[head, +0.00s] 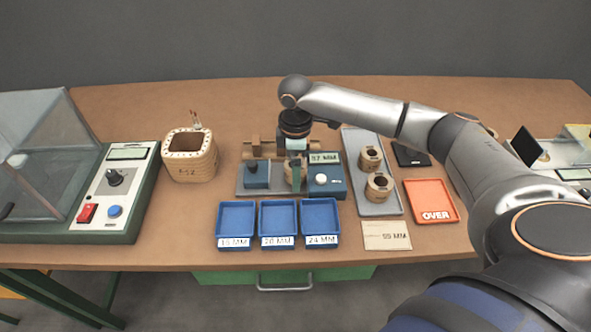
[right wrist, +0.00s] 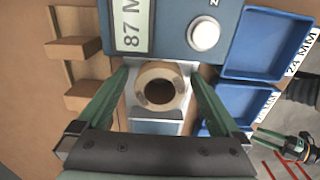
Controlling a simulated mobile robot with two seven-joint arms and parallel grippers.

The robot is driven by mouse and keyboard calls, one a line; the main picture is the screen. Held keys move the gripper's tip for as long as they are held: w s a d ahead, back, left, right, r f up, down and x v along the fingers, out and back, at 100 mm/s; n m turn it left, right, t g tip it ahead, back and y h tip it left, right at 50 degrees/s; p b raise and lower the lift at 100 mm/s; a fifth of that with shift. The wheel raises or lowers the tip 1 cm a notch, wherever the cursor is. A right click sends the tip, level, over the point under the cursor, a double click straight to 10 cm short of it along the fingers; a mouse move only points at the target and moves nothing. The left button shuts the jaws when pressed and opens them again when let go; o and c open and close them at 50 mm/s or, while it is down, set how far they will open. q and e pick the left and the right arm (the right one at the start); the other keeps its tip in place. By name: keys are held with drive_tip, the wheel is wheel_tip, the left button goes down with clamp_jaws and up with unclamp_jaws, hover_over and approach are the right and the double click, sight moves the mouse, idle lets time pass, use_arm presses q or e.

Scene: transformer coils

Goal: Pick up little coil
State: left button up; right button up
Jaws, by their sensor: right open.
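A little coil (right wrist: 143,87), a tan ring with a dark centre hole, sits on the pale bed of the blue measuring device (right wrist: 205,15). My right gripper (right wrist: 160,75) is open, with its green fingers on either side of the coil. Gaps to the coil show on both sides. In the head view, my right gripper (head: 297,180) points down at the device and hides most of this coil. Two more small coils, one farther back (head: 371,158) and one nearer (head: 379,186), stand in a grey tray (head: 372,208). What looks like my left gripper (right wrist: 268,137) shows low in the right wrist view.
Three blue trays, marked 15 (head: 237,205), 20 (head: 278,205) and 24 MM (head: 319,205), lie in front of the device. An orange OVER tray (head: 430,188) is at right. A large wound coil (head: 190,170) and a tester (head: 125,180) stand at left.

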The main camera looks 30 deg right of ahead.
drive_tip(key=shift+c, duration=0.2)
clamp_jaws()
drive_tip(key=shift+r, duration=0.6)
wheel_tip(320, 180, up, 2)
drive_tip(key=shift+r, duration=0.2)
drive_tip(key=s+a+r+p, duration=0.2)
drive_tip(key=s+a+r, duration=0.4)
drive_tip(key=s+r, duration=0.3)
drive_tip(key=s, duration=0.3)
drive_tip(key=shift+s+a+r, duration=0.15)
drive_tip(key=shift+a+r, duration=0.1)
drive_tip(key=shift+a, duration=0.1)
